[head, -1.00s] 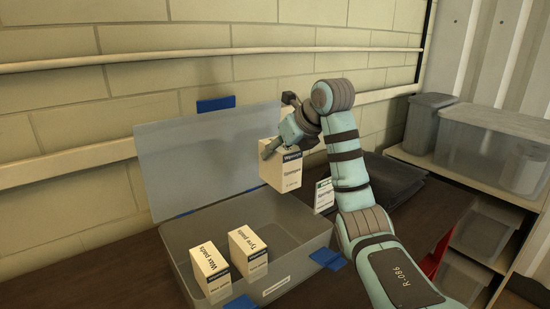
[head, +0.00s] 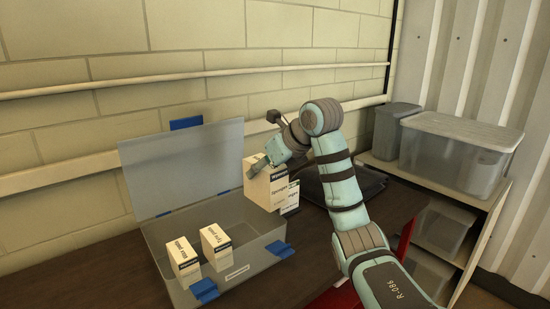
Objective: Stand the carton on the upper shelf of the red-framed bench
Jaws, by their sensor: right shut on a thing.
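My right gripper (head: 263,168) is shut on the upper part of a white carton (head: 262,188) with a dark label band and lettering. The carton is held upright in front of the wall, near the right end of the open grey case. Whether its base touches anything is hard to tell. The red-framed bench shows as a dark brown top (head: 325,255) with red frame parts (head: 407,238) at its right and front. Its other levels are hidden. My left gripper is not in view.
The clear grey case (head: 235,258), lid (head: 180,165) raised, holds two cartons (head: 183,258) (head: 216,245). A white card or box (head: 293,196) partly shows behind the held carton. Dark folded material (head: 365,182) lies beyond. Lidded tubs (head: 455,150) stand on shelving at right.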

